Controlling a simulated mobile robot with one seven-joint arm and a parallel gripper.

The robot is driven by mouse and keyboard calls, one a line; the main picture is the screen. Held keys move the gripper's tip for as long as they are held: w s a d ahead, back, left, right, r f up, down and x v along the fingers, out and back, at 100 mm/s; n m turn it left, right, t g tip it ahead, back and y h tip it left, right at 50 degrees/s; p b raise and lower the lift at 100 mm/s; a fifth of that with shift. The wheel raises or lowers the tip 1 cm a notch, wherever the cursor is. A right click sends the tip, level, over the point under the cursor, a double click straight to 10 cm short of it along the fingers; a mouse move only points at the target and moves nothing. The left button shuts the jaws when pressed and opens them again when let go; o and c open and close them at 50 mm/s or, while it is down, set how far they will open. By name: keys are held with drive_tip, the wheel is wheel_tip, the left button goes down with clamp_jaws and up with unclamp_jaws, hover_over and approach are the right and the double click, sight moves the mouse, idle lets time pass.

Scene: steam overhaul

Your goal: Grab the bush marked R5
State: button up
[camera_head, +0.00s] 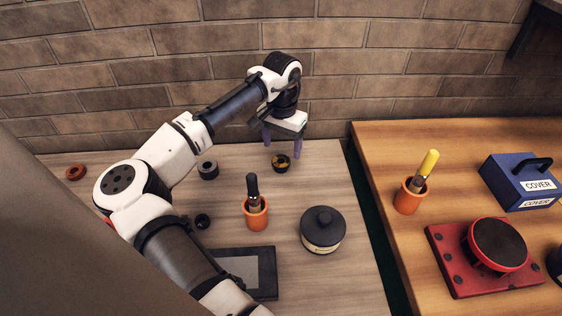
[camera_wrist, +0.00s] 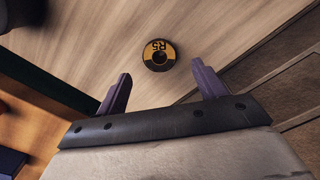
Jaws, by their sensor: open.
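The bush marked R5 (camera_wrist: 158,55) is a short black ring with a yellow top face, a dark center hole and the mark R5. It lies flat on the pale wooden table in the wrist view. It also shows near the back of the table in the head view (camera_head: 281,162). My gripper (camera_wrist: 160,85) is open and empty, with its two purple fingers apart. In the head view my gripper (camera_head: 283,143) hangs above the bush, pointing down. The bush sits beyond the fingertips in the wrist view and does not appear to be touched.
A grey ring (camera_head: 208,170) and an orange ring (camera_head: 76,172) lie to the left. An orange pot with a dark-handled tool (camera_head: 256,212) and a dark lidded jar (camera_head: 322,230) stand nearer. A brick wall (camera_head: 340,65) rises behind. A second table (camera_head: 455,150) is at right.

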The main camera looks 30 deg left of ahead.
sight(281, 161)
drive_tip(key=shift+s+f+p, duration=0.15)
drive_tip(key=shift+f+p, duration=0.35)
drive_tip(key=shift+f, duration=1.1)
drive_tip(key=shift+s+f+p, duration=0.1)
drive_tip(key=shift+f+p, duration=0.35)
drive_tip(key=shift+f, duration=1.15)
drive_tip(key=c, duration=1.2)
